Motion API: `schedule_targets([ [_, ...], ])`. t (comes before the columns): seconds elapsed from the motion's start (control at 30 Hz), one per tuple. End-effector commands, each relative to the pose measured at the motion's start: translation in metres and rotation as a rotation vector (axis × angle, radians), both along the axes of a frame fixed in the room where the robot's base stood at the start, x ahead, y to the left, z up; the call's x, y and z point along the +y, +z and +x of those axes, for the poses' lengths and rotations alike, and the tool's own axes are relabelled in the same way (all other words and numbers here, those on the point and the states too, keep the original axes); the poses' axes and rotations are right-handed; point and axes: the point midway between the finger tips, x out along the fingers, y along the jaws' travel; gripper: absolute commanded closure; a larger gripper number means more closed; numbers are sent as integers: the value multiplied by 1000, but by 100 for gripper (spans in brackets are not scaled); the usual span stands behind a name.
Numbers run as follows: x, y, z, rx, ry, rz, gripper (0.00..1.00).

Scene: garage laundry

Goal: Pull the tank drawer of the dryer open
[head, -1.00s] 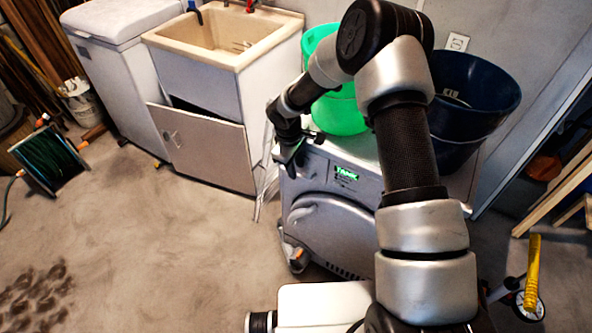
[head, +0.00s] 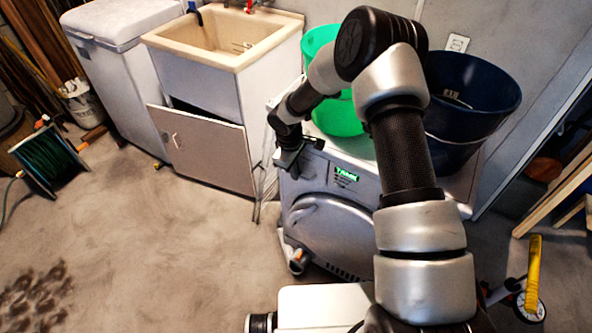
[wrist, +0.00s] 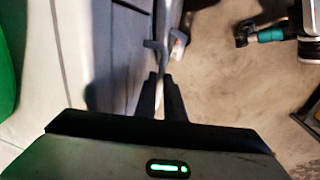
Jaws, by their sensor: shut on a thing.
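The dryer (head: 335,225) stands against the wall, with a grey front, a large round door and a lit green "TANK" display (head: 346,174). Its tank drawer is at the upper left of the front, largely hidden behind my gripper (head: 289,163). In the wrist view my gripper (wrist: 160,80) points at the dryer's front edge, its two dark fingers close together. They are shut on a thin grey part that looks like the drawer's handle (wrist: 155,48). How far the drawer stands out cannot be told.
A green bucket (head: 338,112) and a dark blue bucket (head: 465,120) stand on the dryer. A sink cabinet (head: 215,150) with its front panel tilted out is to the left. A hose reel (head: 48,160) lies farther left. The floor before the dryer is largely clear.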

Motion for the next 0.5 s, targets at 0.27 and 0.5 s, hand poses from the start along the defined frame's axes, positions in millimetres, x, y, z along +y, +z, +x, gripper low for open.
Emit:
schedule_targets([
  [0.27,20,-2,-29,1,6,-2,100],
  [0.5,52,-4,-76,0,7,-2,100],
])
